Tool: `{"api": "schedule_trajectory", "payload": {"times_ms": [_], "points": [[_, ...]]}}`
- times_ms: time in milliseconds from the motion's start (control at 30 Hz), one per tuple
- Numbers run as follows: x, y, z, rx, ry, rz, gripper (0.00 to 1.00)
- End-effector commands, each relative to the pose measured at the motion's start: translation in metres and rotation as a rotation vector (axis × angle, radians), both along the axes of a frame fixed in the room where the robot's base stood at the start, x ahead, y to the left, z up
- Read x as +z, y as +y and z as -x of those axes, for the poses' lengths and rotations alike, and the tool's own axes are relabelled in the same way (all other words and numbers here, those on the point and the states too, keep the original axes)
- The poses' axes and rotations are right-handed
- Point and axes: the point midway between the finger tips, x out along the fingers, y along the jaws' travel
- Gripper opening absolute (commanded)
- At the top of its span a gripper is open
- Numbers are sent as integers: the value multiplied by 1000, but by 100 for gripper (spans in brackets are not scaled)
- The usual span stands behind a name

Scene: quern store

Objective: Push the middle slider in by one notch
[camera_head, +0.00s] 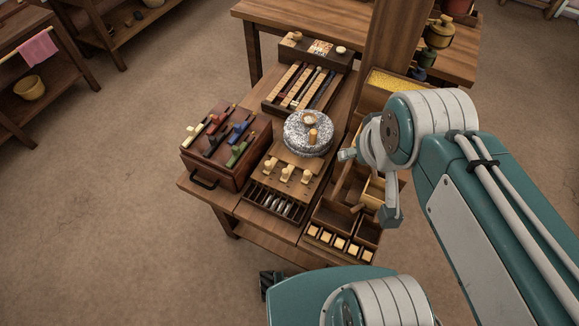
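Three cream knobs stand in a row on a wooden board (289,160) in front of the grey millstone; the middle knob (287,173) looks like the middle slider, though its notches are too small to make out. The left knob (269,164) and right knob (306,177) flank it. My gripper (367,185) is to the right of the knobs, over the compartment boxes. Its two fingers are spread apart with nothing visible between them. It is apart from the knobs.
The speckled millstone (306,138) with an upright peg stands behind the board. A dark box (225,168) with coloured levers is at left. A slotted rack (302,91) is behind. Divided boxes (343,228) lie under my gripper. A wooden post (394,45) rises at the back.

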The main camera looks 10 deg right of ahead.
Motion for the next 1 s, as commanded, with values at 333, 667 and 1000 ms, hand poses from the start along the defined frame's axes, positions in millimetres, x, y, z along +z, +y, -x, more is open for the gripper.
{"api": "schedule_trajectory", "payload": {"times_ms": [333, 667, 1000], "points": [[-2, 2, -9, -9, 19, -9, 65], [-24, 16, -68, -81, 119, -60, 65], [-68, 36, -127, -166, 225, -97, 65]]}}
